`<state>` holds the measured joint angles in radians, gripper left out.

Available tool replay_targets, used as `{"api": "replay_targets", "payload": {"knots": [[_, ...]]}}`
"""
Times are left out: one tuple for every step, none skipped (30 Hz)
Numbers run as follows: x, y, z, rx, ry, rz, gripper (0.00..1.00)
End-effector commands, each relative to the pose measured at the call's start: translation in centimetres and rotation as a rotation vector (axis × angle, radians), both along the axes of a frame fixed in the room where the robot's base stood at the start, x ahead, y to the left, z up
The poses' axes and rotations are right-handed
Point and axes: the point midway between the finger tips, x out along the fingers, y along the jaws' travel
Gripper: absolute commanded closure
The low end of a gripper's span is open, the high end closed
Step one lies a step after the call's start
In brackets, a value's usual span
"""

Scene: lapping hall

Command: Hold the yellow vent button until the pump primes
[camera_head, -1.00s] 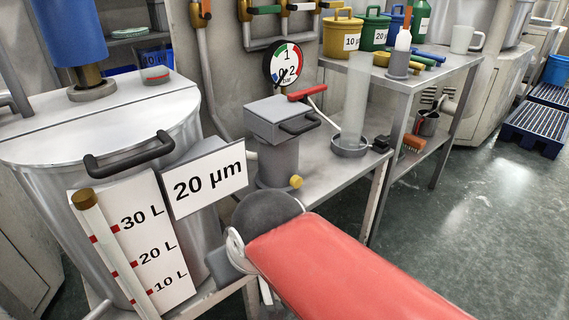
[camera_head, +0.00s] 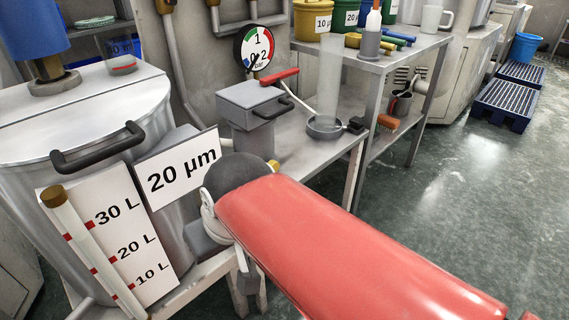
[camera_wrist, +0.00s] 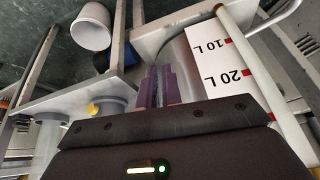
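The yellow vent button (camera_head: 273,166) sits low on the grey pump (camera_head: 250,108), just above the red cover of my arm, which hides part of the pump's base in the head view. In the wrist view the yellow button (camera_wrist: 93,109) is at the left, on a grey cylinder, beside my gripper and apart from it. My gripper (camera_wrist: 160,68) has its two dark purple fingers close together, with nothing seen between them. In the head view my arm hides the fingers. The round gauge (camera_head: 254,50) stands behind the pump; its needle appears near the low end.
A steel tank (camera_head: 90,110) with a 20 µm sign (camera_head: 180,169) and a litre scale stands left. A clear cylinder in a grey dish (camera_head: 325,128) and a red-handled lever (camera_head: 279,76) are close to the pump. A white bucket (camera_wrist: 92,27) shows in the wrist view. Floor is open at right.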

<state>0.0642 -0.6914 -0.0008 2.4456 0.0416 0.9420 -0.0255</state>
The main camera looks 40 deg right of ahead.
Motion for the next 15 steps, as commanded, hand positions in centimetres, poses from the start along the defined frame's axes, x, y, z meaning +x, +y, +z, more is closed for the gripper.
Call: {"api": "replay_targets", "payload": {"knots": [[0.8,-0.7,0.6,0.021,0.028,-0.037,1.0],[1.2,-1.2,0.9,0.037,0.047,-0.06,1.0],[1.9,-1.9,1.4,0.063,0.073,-0.091,1.0],[2.5,-2.6,1.7,0.085,0.093,-0.116,1.0],[3.1,-3.2,2.1,0.111,0.113,-0.142,1.0],[3.9,-4.2,2.6,0.146,0.138,-0.174,1.0],[4.5,-5.1,2.9,0.173,0.154,-0.199,1.0],[5.1,-5.9,3.3,0.201,0.169,-0.221,1.0],[5.9,-7.1,3.7,0.241,0.187,-0.25,1.0],[6.4,-8.1,4.0,0.272,0.198,-0.271,1.0],[6.9,-9.1,4.3,0.303,0.208,-0.291,1.0],[7.6,-10.5,4.6,0.346,0.218,-0.316,1.0],[8.0,-11.7,4.8,0.378,0.223,-0.335,1.0],[8.4,-12.9,5.1,0.41,0.227,-0.353,1.0],[8.9,-14.6,5.3,0.455,0.228,-0.374,1.0]]}}
